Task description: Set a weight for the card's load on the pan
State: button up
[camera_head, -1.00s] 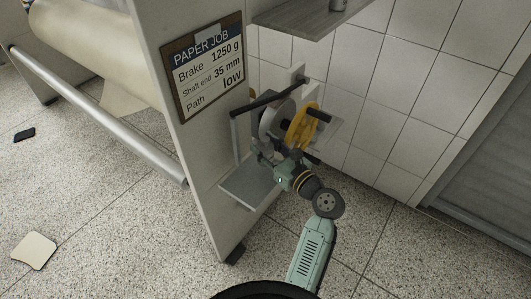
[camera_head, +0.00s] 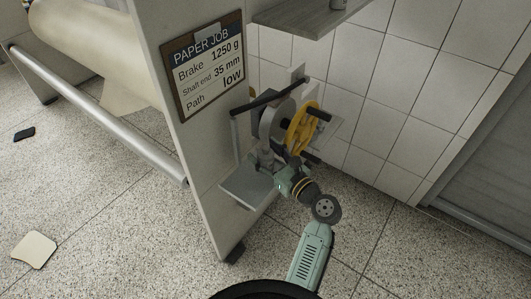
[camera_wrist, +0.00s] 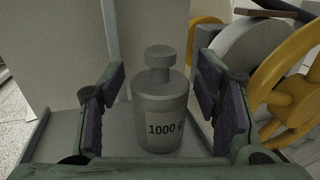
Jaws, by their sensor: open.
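The card (camera_head: 207,66) on the side panel reads Brake 1250 g, Shaft end 35 mm, Path low. The pan (camera_head: 242,187) is a flat grey plate low beside the panel. A grey knobbed weight (camera_head: 264,158) stands upright on it; in the wrist view the weight (camera_wrist: 161,108) is labelled 1000 g. My gripper (camera_head: 281,172) is at the pan's right side. In the wrist view my gripper (camera_wrist: 162,98) is open, with one finger on each side of the weight and gaps visible on both sides.
A yellow handwheel (camera_head: 302,128) and a grey drum (camera_head: 275,122) are just above and right of the pan. A shelf (camera_head: 305,18) juts out above, with a small grey object (camera_head: 338,4) on it. A tiled wall stands behind.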

jog(key=shift+r, duration=0.1)
jog(key=shift+s+d, duration=0.1)
jog(key=shift+s, duration=0.05)
jog(key=b+v, duration=0.1)
jog(key=v, duration=1)
jog(key=shift+s+d, duration=0.2)
jog(key=shift+s, duration=0.1)
jog(key=shift+d, duration=0.1)
